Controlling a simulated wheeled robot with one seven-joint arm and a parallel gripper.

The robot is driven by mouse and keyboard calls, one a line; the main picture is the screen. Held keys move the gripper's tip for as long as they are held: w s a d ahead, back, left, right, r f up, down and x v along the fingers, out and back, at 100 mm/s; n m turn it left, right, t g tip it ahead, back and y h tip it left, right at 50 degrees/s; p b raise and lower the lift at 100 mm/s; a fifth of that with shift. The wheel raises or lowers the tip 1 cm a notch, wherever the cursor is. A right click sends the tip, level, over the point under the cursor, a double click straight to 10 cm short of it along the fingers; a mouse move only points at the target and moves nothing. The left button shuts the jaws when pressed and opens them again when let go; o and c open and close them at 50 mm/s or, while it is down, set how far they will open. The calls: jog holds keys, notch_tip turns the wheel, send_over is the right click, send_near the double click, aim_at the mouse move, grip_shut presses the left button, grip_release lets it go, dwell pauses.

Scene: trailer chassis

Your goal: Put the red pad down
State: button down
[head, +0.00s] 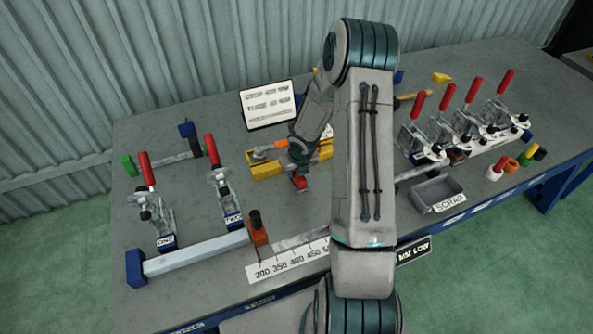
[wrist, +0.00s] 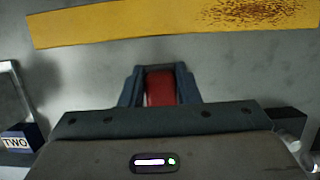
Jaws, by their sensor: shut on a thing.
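The red pad (head: 300,183) is low over the grey bench, in front of the yellow bar, in the head view. In the wrist view the red pad (wrist: 160,90) sits between the two dark fingers of my gripper (wrist: 160,71). My gripper is shut on it, and the fingers cover its sides. I cannot tell whether the pad touches the bench top.
Red-handled clamps ONE (head: 158,217) and TWO (head: 225,193) stand left. A scrap tray (head: 437,193) and several more clamps are right. A numbered scale (head: 290,262) lies near the front edge.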

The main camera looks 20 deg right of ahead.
jog(key=shift+f, duration=0.1)
jog(key=c, duration=1.1)
grip_release()
